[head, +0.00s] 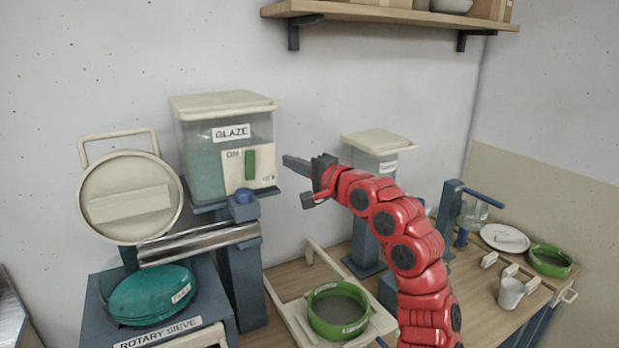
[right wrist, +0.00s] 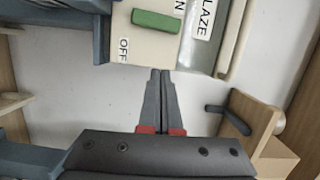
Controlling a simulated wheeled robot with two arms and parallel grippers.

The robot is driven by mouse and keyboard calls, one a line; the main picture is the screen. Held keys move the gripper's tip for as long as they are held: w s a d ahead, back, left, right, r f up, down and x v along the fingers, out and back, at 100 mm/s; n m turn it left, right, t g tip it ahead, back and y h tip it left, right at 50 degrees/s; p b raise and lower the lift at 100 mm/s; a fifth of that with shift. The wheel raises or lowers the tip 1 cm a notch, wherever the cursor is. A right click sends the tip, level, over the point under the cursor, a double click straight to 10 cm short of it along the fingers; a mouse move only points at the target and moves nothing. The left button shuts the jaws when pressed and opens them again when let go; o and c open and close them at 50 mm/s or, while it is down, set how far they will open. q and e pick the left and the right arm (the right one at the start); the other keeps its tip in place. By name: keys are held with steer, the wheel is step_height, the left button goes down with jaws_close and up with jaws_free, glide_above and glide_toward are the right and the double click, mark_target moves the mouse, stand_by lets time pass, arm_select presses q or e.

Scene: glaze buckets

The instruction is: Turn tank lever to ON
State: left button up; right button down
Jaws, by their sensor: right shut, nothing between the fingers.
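The glaze tank (head: 200,150) is a clear box of green glaze with a cream lid, standing on a blue post. On its front is a cream panel (head: 265,167) with a green lever (head: 250,164), which stands upright. The ON label is at the lever's upper left and a small label is at its lower right. In the right wrist view the lever (right wrist: 155,21) lies sideways, with OFF readable on the panel (right wrist: 120,35). My right gripper (head: 285,160) is shut and empty, just right of the panel. Its fingertips (right wrist: 160,73) appear clear of the lever. My left gripper is out of view.
A rotary sieve (head: 150,293) with a raised round lid (head: 130,198) stands left. A metal trough (head: 198,243) runs below the tank. A second lidded tank (head: 378,150) is behind my right arm. A green-rimmed sieve (head: 338,310) sits on the bench. A shelf (head: 390,14) hangs above.

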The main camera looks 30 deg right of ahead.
steer(key=b+v, duration=0.1)
steer(key=v, duration=0.2)
steer(key=b+v, duration=0.1)
steer(key=v, duration=0.1)
steer(key=shift+s+d+f, duration=0.2)
steer(key=shift+s+d, duration=0.05)
steer(key=shift+s, duration=0.1)
steer(key=shift+w, duration=0.1)
steer(key=shift+a+f, duration=0.1)
